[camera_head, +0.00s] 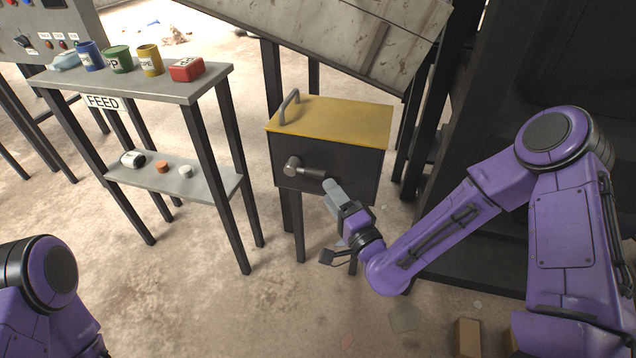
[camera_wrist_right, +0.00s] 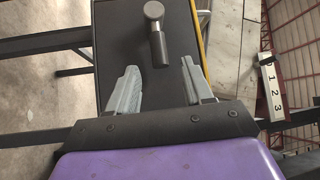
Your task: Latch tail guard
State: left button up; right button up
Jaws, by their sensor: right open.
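The tail guard (camera_head: 340,119) is a yellow lid with a grey bar handle (camera_head: 289,107), lying closed on a dark box (camera_head: 350,162). A grey latch lever (camera_head: 304,170) with a round knob is on the front of the box, pointing sideways in the head view. In the right wrist view the latch (camera_wrist_right: 157,35) stands ahead of the fingers, between their lines. My right gripper (camera_head: 331,185) is open at the box front, close to the lever's right end; the wrist view shows a gap between the fingers (camera_wrist_right: 163,85) and nothing held. My left gripper is out of view; only my left arm shows.
A feed table (camera_head: 150,85) at left holds blue, green and yellow cups and a red block (camera_head: 187,69), with small items on its lower shelf (camera_head: 215,184). A sloped metal chute (camera_head: 340,35) hangs above the box. Dark framework stands at right. Floor at front centre is mostly clear.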

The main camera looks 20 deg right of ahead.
aim_at(319, 178)
jog(key=x, duration=0.6)
jog(key=shift+w+a, duration=0.1)
jog(key=shift+w, duration=0.25)
grip_shut()
